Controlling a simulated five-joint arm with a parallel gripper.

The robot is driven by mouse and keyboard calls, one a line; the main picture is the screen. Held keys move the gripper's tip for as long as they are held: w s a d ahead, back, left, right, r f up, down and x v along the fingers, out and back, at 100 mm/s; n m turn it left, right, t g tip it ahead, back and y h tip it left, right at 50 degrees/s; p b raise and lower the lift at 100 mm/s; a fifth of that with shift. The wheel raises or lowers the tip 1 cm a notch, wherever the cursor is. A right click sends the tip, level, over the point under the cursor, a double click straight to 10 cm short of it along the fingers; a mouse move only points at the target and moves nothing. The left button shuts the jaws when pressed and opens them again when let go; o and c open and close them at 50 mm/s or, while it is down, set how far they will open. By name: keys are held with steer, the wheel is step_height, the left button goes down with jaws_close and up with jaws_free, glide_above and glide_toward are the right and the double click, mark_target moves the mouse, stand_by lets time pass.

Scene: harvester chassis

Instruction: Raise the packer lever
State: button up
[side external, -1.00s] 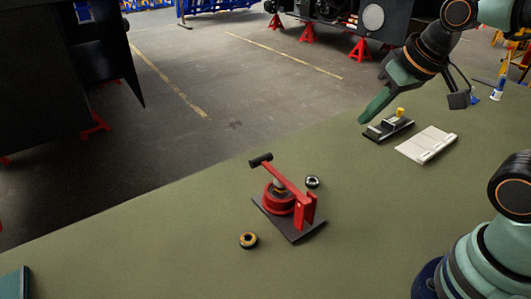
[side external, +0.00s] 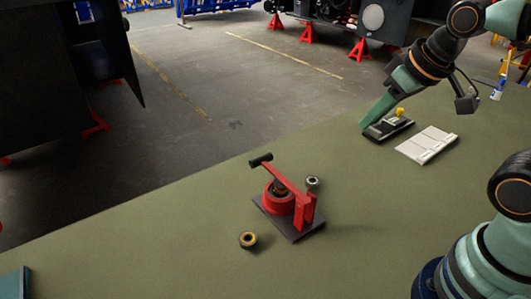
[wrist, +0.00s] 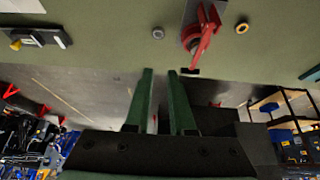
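The packer (side external: 288,204) is a red round cup and post on a dark plate in the middle of the bench. Its red lever (side external: 285,180) runs from the post over the cup, slanting up and left to a black handle (side external: 261,160). In the wrist view the lever (wrist: 205,38) is near the top, beyond my fingertips, with its handle toward me. My gripper (side external: 366,122) is well right of and behind the packer, apart from it. In the wrist view my gripper (wrist: 160,72) has a gap between its two green fingers and nothing in it.
A ring (side external: 248,240) lies in front of the packer and another (side external: 313,182) behind its post. A dark fixture with a yellow knob (side external: 399,113) is beside my fingertips in the side view. A pale slotted block (side external: 427,144) lies nearby.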

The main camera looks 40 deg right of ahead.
steer(key=o, duration=0.4)
steer(key=shift+w+a+r+n, duration=0.1)
steer(key=shift+w+n, duration=0.2)
steer(key=n+g, duration=0.3)
steer(key=n, duration=1.4)
glide_above(268, 154)
steer(key=s, duration=0.3)
steer(key=s+x, duration=0.1)
steer(key=x, duration=1.6)
steer(key=shift+f, duration=0.3)
steer(key=shift+s, duration=0.1)
jaws_close()
